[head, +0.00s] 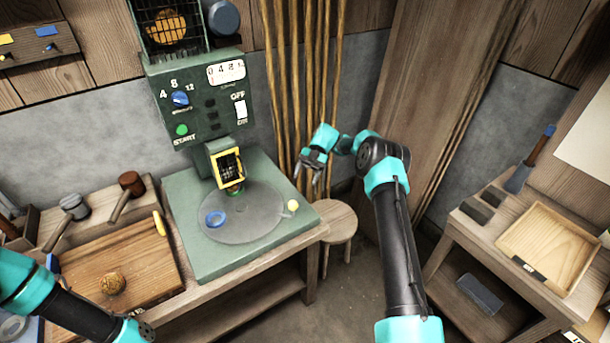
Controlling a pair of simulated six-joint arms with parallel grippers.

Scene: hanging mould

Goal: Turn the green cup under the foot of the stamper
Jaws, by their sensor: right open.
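The stamper (200,118) is a green machine with a dial panel and a yellow-framed head (229,166) over a round grey turntable (245,228). A small green edge (236,190) shows directly below the head, seemingly the green cup, mostly hidden by the head. A blue ring-shaped cup (215,218) sits on the turntable's front left.
A wooden board (115,265) with a round golden piece (113,283) lies left of the stamper, with mallets (125,195) behind. A round stool (338,220) stands to its right. A side table at right holds a wooden tray (548,250). Wooden poles (300,80) stand behind my right gripper.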

